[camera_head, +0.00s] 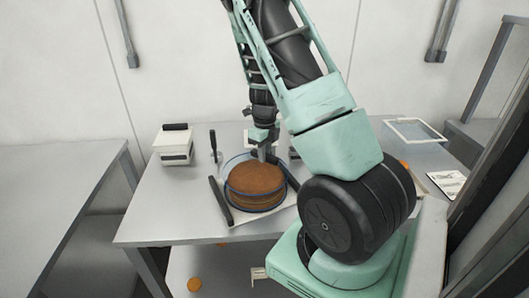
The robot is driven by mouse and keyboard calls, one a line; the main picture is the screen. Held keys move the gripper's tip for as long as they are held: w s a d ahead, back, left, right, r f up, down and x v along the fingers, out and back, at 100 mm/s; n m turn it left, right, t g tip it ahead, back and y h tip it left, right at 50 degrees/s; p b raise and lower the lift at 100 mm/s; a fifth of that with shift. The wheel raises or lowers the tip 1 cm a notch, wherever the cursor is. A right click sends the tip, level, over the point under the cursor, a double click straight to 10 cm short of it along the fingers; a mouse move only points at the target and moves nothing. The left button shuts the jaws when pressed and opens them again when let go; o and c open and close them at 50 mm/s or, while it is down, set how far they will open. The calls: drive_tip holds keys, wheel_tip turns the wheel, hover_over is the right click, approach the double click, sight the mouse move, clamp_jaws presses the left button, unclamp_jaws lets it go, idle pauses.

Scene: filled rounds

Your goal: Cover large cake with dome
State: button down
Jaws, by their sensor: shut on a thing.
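The large brown cake (256,184) stands on a pale tray (250,220) with dark handles, on the grey table. A clear dome (228,170) with a dark blue rim shows around the cake; the rim rings the cake low down. I cannot tell whether the rim touches the tray. My gripper (266,150) is above the cake at the top of the dome, pointing down, and is shut on the dome. The dome's knob is hidden by my gripper.
A white box with a black top (175,145) stands at the table's back left. A shallow clear-and-white tray (416,134) lies at the back right, near a printed sheet (447,183). An orange round thing (194,284) lies below the table's front edge. The table's left front is clear.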

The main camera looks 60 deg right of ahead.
drive_tip(key=shift+f, duration=0.25)
idle(0.6)
drive_tip(key=c, duration=0.8)
unclamp_jaws()
drive_tip(key=shift+o, duration=0.2)
drive_tip(key=shift+r, duration=0.15)
wheel_tip(320, 180, up, 7)
drive_tip(key=p, duration=0.7)
